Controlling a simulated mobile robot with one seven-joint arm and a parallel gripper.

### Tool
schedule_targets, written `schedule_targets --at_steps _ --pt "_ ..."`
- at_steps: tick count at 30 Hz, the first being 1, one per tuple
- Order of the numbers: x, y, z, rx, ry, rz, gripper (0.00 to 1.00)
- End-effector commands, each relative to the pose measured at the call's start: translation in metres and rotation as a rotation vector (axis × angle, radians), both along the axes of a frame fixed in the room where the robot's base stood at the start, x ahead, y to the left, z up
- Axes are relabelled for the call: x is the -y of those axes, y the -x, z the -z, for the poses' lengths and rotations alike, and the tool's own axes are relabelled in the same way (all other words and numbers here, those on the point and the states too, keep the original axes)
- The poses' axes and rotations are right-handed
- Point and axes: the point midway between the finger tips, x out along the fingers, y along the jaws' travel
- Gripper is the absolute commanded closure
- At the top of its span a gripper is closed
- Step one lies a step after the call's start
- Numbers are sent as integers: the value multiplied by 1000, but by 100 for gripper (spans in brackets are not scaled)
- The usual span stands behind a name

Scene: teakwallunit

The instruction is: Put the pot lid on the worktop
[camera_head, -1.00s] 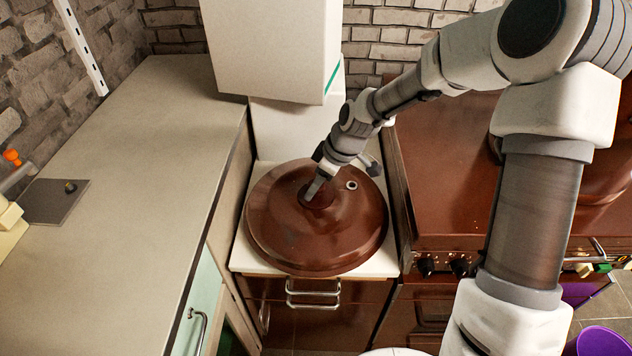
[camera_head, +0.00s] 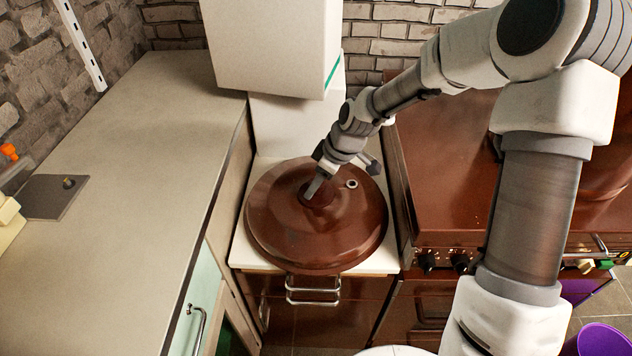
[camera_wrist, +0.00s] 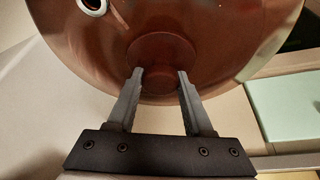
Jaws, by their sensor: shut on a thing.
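The pot lid (camera_head: 290,237) is a large, round, glossy brown disc with a raised knob and a small ringed hole. In the head view it is over the white top of a low unit (camera_head: 378,265); I cannot tell whether it rests there or is held just above. My gripper (camera_head: 312,190) is shut on the lid's knob. In the wrist view the fingers (camera_wrist: 160,75) stand on either side of the knob (camera_wrist: 160,50), with the lid (camera_wrist: 225,35) spreading beyond. The grey worktop (camera_head: 130,190) runs along the left, and its middle is bare.
A dark plate (camera_head: 50,197) lies at the worktop's left edge, near an orange-tipped thing. A white box-like unit (camera_head: 275,45) stands behind the lid. A brown stove (camera_head: 440,180) is at the right, partly behind my arm. A purple bin (camera_head: 602,340) stands at lower right.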

Motion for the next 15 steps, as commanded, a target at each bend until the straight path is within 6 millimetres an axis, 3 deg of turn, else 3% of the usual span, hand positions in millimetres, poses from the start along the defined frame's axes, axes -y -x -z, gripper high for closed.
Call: schedule_targets --at_steps 3,4,6,9,15 --pt "0 -1 2 3 -1 0 100" --pt "0 -1 1 3 -1 0 44" --pt "0 -1 1 2 0 0 31" --pt "0 0 1 1 -1 0 14" --pt "0 0 2 0 0 0 14"
